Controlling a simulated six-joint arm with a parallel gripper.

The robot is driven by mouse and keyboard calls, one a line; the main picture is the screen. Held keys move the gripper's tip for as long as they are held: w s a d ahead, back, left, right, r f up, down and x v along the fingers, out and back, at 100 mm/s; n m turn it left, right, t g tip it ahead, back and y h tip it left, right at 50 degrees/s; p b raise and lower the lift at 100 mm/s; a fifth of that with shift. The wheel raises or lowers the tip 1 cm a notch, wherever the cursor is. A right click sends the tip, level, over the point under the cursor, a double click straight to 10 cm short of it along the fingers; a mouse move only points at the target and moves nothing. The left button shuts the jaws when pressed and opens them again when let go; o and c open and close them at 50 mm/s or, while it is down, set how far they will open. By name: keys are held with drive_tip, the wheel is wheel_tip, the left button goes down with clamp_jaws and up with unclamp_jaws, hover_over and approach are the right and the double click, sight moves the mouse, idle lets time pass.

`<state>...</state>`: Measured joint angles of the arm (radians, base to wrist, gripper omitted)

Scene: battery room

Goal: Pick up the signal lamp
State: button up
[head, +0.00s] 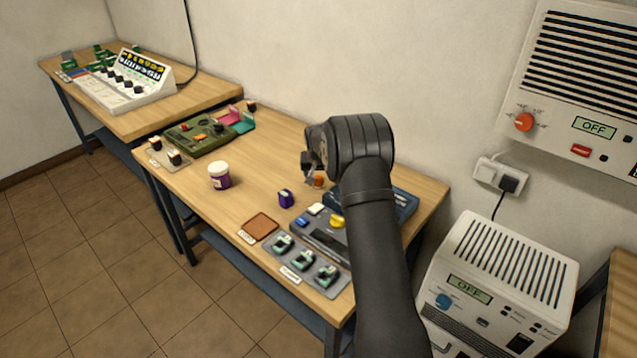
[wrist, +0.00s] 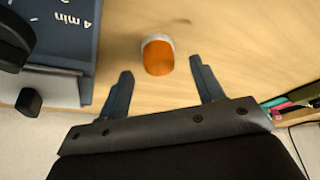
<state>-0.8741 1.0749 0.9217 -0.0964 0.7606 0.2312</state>
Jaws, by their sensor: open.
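The signal lamp, orange with a pale base, stands on the wooden table. In the wrist view the lamp (wrist: 158,56) is ahead of the fingertips, roughly centred between them. My gripper (wrist: 160,82) is open and empty, its two dark fingers spread apart. In the head view the lamp (head: 318,181) shows as a small orange patch just below my gripper (head: 311,173), partly hidden by it. The fingers do not touch the lamp in the wrist view.
A dark blue device (wrist: 60,45) stands left of my gripper in the wrist view. Table left of the lamp is mostly clear.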

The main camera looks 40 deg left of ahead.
sight(319, 177)
drive_tip(key=shift+x, duration=1.5)
drive_tip(key=c, duration=1)
drive_tip(key=shift+c, duration=0.3)
drive_tip(key=shift+r, duration=0.1)
